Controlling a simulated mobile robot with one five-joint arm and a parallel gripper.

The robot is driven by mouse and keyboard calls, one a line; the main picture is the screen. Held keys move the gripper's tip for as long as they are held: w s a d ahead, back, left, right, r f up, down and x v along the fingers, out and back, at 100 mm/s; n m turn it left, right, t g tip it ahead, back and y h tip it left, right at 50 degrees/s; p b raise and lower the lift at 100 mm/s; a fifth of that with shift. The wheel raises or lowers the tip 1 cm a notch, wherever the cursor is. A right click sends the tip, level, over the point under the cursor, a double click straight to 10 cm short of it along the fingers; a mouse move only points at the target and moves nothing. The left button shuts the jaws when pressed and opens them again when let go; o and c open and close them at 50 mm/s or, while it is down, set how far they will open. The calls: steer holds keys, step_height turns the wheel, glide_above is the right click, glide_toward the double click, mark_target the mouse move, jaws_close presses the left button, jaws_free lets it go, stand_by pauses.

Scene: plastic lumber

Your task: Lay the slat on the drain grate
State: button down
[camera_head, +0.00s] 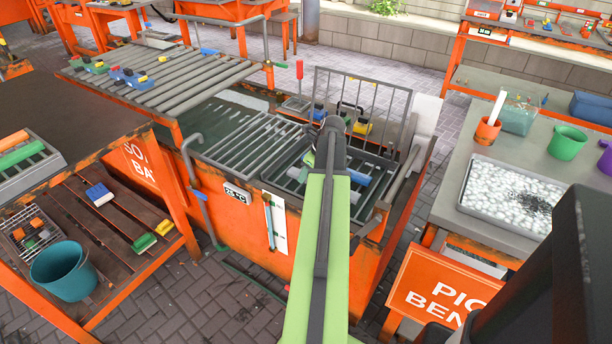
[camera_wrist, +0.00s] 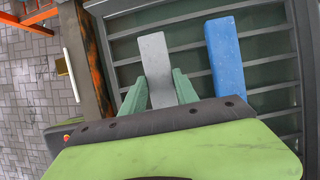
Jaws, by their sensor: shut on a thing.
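In the wrist view my gripper (camera_wrist: 159,82) has its two green fingers closed on the sides of a grey slat (camera_wrist: 153,50), whose far end sticks out beyond them. A blue slat (camera_wrist: 225,55) lies to its right, apart from the fingers. Below both is a dark barred grate (camera_wrist: 273,100); I cannot tell whether the grey slat touches it. In the head view my arm hides the gripper. The blue slat (camera_head: 356,178) and the grey slat's end (camera_head: 354,196) show right of the arm, over the barred section at the tank's right end.
The orange tank (camera_head: 250,235) has lighter bars (camera_head: 250,142) left of my arm and an upright barred gate (camera_head: 362,100) behind it. A bench with a tray of white pellets (camera_head: 508,195) stands right. A wooden-shelved table with a teal bucket (camera_head: 64,270) stands left.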

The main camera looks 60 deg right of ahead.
step_height(320, 180, up, 5)
steer(key=p, duration=0.4)
steer(key=shift+f, duration=0.2)
steer(key=w+d+r+p, duration=0.5)
steer(key=d+r+p, duration=0.1)
steer(key=d, duration=0.4)
steer(key=shift+d+r+p, duration=0.25)
steer(key=shift+r+p, duration=0.05)
steer(key=shift+p, duration=0.15)
